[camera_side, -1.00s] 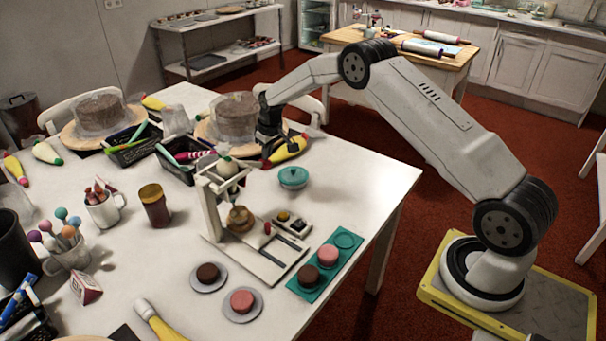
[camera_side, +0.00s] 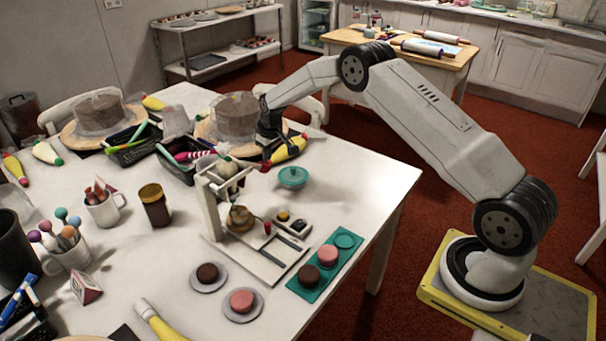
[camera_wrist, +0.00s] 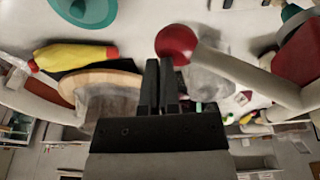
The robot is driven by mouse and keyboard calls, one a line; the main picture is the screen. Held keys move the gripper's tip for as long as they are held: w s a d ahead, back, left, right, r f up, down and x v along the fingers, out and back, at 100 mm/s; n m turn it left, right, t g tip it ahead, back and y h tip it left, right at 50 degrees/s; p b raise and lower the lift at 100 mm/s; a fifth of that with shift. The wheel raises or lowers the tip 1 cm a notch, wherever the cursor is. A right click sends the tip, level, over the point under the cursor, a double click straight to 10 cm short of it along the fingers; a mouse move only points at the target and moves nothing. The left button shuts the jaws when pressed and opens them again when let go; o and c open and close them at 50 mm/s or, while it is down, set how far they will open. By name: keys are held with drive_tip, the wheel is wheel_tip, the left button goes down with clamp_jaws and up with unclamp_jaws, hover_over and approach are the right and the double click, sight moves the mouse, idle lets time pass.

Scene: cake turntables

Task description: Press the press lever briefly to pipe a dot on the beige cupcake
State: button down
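The white press frame (camera_side: 210,205) stands on a pale base on the table. Its press lever (camera_side: 248,164) runs along the top toward my gripper. In the wrist view the lever is a pale arm (camera_wrist: 250,80) ending in a red ball knob (camera_wrist: 176,45). The beige cupcake (camera_side: 240,218) sits inside the press frame, under the piping bag (camera_side: 226,168). My gripper (camera_side: 268,155) is just beyond the knob in the side view. In the wrist view my gripper (camera_wrist: 159,65) has its fingers together, empty, beside the knob; contact cannot be told.
A teal bowl (camera_side: 293,178) is right of the press. A teal tray (camera_side: 325,267) and plated cupcakes (camera_side: 207,274) are in front.

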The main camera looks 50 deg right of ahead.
wheel_tip(320, 180, up, 9)
idle(1.0)
